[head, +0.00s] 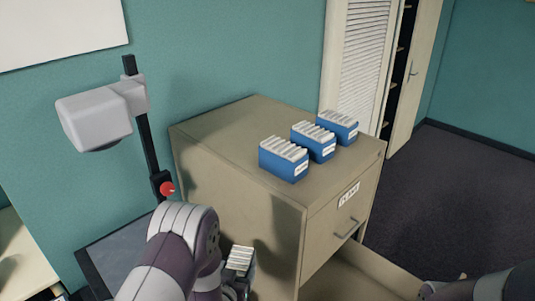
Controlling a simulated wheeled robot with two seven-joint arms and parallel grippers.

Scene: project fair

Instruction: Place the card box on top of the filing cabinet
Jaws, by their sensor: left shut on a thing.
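The beige filing cabinet (222,126) stands in the middle of the head view. Three blue card boxes with white cards sit in a row on its top: a near one (283,165), a middle one (321,148) and a far one (344,130). Another card box (240,258) shows low in front of the cabinet's side, below its top. My left gripper (236,282) is shut on this box; my own arm hides much of the gripper and box. My right arm comes in at the lower right, and its gripper's jaws cannot be made out.
A lower drawer (375,268) of the cabinet stands open at the front. A grey device on a black post (95,118) with a red knob (167,188) is left of the cabinet. The cabinet top has free room at its left and rear. Louvred doors are behind.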

